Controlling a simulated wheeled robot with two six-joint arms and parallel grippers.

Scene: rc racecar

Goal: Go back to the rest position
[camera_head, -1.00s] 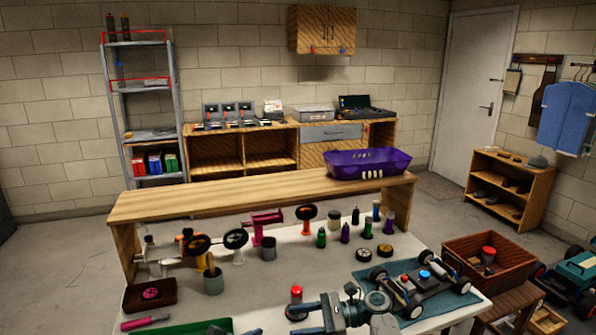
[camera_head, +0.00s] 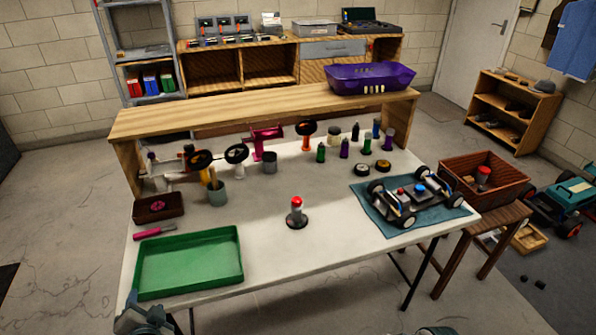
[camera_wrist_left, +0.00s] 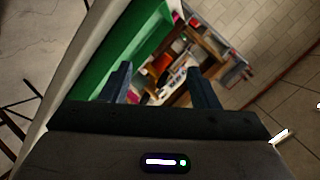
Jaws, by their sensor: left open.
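My left gripper (camera_head: 146,318) is at the bottom left edge of the head view, low in front of the white table (camera_head: 270,255) and the green tray (camera_head: 190,262). In the left wrist view its two fingers (camera_wrist_left: 158,82) stand apart with nothing between them. Only a small bluish-grey piece of my body shows at the bottom edge, right of centre; my right gripper's fingers do not show.
A red-topped button (camera_head: 297,213) stands alone mid-table. An RC car (camera_head: 405,197) sits on a blue mat (camera_head: 375,212) at the right. Wheels, bottles and cups stand along the back. A wooden crate (camera_head: 487,187) is on a stool to the right.

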